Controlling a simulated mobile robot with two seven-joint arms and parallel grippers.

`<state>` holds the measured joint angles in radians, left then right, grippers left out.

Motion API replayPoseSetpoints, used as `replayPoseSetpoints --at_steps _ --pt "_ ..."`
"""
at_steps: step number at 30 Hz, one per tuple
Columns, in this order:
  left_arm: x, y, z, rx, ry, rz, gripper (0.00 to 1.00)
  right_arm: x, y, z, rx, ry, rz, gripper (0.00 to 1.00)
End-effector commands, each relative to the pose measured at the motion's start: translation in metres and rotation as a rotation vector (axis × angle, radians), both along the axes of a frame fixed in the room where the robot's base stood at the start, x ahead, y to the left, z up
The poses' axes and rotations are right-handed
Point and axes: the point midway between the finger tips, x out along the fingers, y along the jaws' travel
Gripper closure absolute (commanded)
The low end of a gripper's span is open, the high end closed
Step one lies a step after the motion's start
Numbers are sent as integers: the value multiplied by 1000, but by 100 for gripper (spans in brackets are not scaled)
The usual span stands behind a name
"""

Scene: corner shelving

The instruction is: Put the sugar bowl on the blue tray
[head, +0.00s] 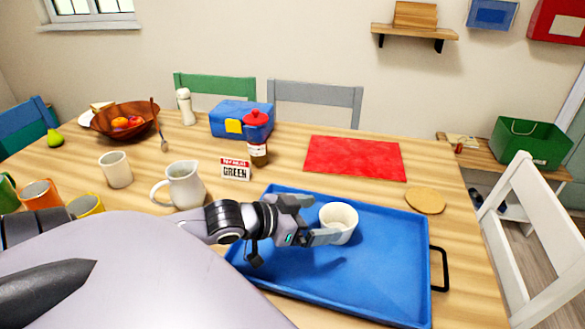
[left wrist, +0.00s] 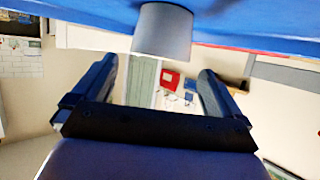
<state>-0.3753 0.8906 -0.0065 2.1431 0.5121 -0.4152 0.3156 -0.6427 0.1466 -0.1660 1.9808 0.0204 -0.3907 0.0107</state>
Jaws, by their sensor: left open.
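A white, round, open-topped vessel, which looks like the sugar bowl (head: 338,222), stands upright on the blue tray (head: 390,265). My left gripper (head: 318,220) is just to its left, low over the tray, with its fingers pointing at the bowl. In the left wrist view, which looks upside down, the bowl (left wrist: 163,32) stands on the tray (left wrist: 240,22) beyond the two spread fingers (left wrist: 158,85). The fingers are open and empty. The bowl appears clear of them. My right gripper is out of view.
A white jug (head: 184,186) and a cream cup (head: 115,169) stand left of the tray. A sign (head: 235,170) and sauce bottle (head: 258,152) stand behind it. A red mat (head: 354,158) and round coaster (head: 425,200) lie beyond. The tray's right part is clear.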

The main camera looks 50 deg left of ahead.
Motion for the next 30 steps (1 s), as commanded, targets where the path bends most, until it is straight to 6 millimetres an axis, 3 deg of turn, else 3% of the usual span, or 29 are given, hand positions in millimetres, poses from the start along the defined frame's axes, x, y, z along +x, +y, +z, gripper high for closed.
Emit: replayPoseSetpoints --at_steps 15,30 --pt "-42 14 18 -1 4 2 0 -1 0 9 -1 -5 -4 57" --pt "-49 16 21 -1 0 0 0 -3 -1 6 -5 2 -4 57"
